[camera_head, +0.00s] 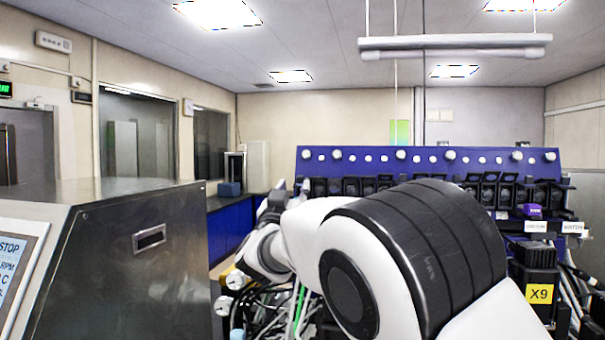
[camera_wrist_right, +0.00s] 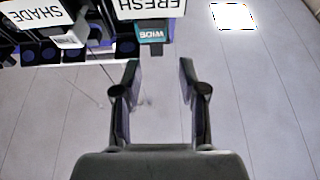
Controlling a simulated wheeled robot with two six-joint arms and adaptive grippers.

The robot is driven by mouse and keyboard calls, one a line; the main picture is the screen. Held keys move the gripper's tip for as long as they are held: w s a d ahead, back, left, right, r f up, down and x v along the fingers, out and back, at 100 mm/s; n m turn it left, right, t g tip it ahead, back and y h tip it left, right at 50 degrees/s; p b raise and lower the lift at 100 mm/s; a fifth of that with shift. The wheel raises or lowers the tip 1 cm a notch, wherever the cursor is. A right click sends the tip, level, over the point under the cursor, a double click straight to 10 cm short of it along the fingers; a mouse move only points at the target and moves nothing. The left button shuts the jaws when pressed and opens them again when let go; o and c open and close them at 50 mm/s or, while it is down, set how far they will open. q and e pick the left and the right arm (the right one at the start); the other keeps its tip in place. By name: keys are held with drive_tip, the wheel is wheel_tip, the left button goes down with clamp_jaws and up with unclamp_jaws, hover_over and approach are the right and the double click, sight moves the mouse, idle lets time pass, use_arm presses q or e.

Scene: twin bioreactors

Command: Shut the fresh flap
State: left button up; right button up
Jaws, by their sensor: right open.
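The upside-down FRESH label (camera_wrist_right: 150,8) shows at the top of the right wrist view. A teal part (camera_wrist_right: 151,34) with small lettering sits right by it; I take it for the fresh flap, but cannot tell whether it stands open or shut. My right gripper (camera_wrist_right: 158,92) is open and empty, its fingertips apart from the teal part in that view. In the head view the right gripper (camera_head: 284,192) is near the left end of the blue panel, partly hidden by my own arm. The fresh flap cannot be made out there. My left gripper is not in view.
A SHADE label (camera_wrist_right: 38,18) and a pale tilted part (camera_wrist_right: 70,38) are beside the FRESH label. The blue panel (camera_head: 350,160) carries a row of black units. A steel cabinet (camera_head: 130,260) stands at left; cables and tubes (camera_head: 297,305) crowd below my arm.

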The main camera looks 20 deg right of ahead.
sight(300, 177)
drive_tip(key=p+x, duration=0.1)
drive_tip(key=x, duration=0.2)
drive_tip(key=p+x, duration=0.2)
drive_tip(key=x, duration=0.2)
drive_tip(key=shift+s+d+f, duration=0.1)
drive_tip(key=shift+d+f, duration=0.15)
drive_tip(key=shift+d, duration=0.1)
drive_tip(key=shift+f, duration=0.1)
drive_tip(key=shift+s+a, duration=0.15)
drive_tip(key=shift+a, duration=0.1)
drive_tip(key=shift+s+a+r, duration=0.3)
drive_tip(key=shift+r, duration=0.05)
drive_tip(key=c, duration=0.3)
drive_tip(key=shift+s+a+r, duration=0.1)
drive_tip(key=shift+s, duration=0.05)
clamp_jaws()
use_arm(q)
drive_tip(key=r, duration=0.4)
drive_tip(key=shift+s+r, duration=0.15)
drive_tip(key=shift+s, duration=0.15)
